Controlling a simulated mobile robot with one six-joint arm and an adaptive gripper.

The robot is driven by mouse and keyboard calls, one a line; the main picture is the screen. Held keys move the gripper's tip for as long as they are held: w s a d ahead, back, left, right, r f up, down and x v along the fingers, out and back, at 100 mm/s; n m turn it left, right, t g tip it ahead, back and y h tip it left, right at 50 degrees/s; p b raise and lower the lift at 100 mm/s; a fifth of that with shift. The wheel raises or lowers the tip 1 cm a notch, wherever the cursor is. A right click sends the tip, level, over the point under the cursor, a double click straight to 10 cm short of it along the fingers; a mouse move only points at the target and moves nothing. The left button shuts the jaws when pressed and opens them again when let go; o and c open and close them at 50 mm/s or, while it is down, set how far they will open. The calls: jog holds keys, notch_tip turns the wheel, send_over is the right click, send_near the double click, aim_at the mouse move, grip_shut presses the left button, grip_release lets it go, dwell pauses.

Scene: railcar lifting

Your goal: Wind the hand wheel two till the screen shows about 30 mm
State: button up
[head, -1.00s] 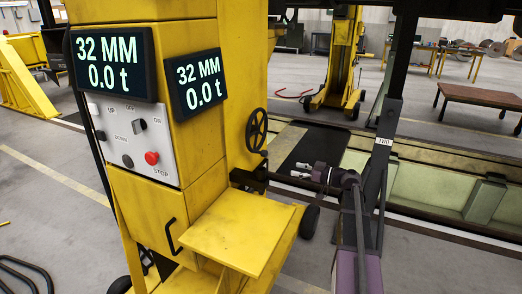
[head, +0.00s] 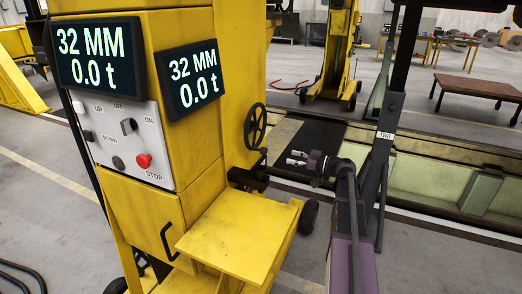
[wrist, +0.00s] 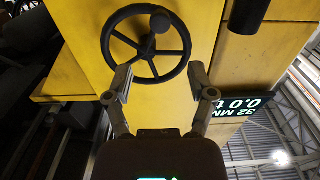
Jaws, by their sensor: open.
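The black hand wheel (head: 256,126) sits on the side of the yellow lifting jack (head: 200,150). In the wrist view the spoked hand wheel (wrist: 146,45) with its round knob (wrist: 160,23) is ahead of my gripper. My gripper (head: 297,158) is to the right of and below the wheel in the head view. Its two fingers (wrist: 161,90) are spread apart with nothing between them, just short of the wheel's lower rim in the wrist picture. Two screens, the left one (head: 98,52) and the right one (head: 190,83), both read 32 MM and 0.0 t.
A control panel (head: 125,140) with switches and a red stop button (head: 143,160) is below the left screen. A yellow shelf (head: 238,235) juts out under the wheel. A dark post (head: 383,150) labelled TWO stands right of my gripper. Another yellow jack (head: 335,60) stands behind.

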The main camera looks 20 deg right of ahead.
aim_at(266, 151)
jog(key=x, duration=1.3)
jog(key=shift+w+a, duration=0.15)
jog(key=shift+a, duration=0.05)
grip_shut()
